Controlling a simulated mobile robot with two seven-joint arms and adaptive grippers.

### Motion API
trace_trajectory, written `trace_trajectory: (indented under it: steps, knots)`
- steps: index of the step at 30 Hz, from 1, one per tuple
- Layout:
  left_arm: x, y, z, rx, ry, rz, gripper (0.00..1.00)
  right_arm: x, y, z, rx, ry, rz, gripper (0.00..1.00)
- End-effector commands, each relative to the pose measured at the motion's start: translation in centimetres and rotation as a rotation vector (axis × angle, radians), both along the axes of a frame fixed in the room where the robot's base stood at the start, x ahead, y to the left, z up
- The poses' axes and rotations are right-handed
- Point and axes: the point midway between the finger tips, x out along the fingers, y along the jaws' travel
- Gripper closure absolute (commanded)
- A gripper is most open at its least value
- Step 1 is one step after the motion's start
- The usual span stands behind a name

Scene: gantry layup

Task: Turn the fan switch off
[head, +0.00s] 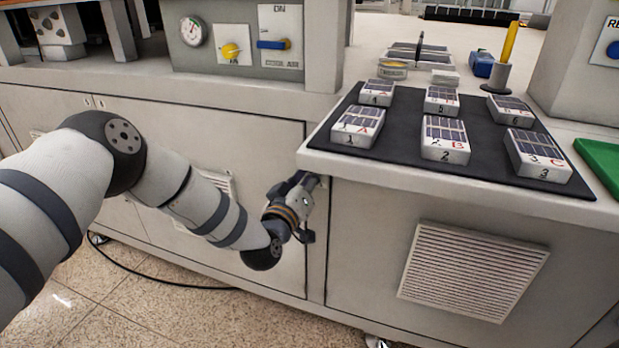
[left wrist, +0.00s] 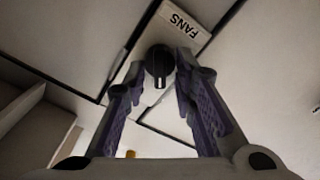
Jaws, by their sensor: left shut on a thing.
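The fan switch (left wrist: 159,62) is a black rotary knob on a light plate, beside a white label reading FANS (left wrist: 185,24), in the left wrist view. My left gripper (left wrist: 160,75) has its two purple-padded fingers on either side of the knob, shut on it. In the head view my left gripper (head: 307,207) is at the cabinet front, just under the table's overhanging edge. The switch is hidden there by the gripper and the edge. My right gripper is not in view.
Above my left gripper, the tabletop edge (head: 450,192) juts out. A black mat (head: 395,152) holds several numbered boxes. A control panel (head: 240,58) has a gauge, a yellow knob and a blue switch. A vent (head: 472,270) is at lower right. The floor is clear except for a black cable.

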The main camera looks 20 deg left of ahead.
Motion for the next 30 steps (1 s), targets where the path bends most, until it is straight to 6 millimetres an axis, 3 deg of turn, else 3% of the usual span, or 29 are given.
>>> trace_trajectory:
  steps: [12, 29, 30]
  knots:
    - [-0.01, 0.06, -0.1, -0.169, 0.007, -0.001, 1.0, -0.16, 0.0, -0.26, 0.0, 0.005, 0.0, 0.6]
    - [-0.01, 0.05, -0.1, -0.19, 0.007, -0.001, 1.0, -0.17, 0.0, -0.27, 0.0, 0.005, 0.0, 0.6]
    - [-0.02, 0.05, -0.11, -0.19, 0.007, -0.001, 0.71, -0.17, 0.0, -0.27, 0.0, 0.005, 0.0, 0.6]
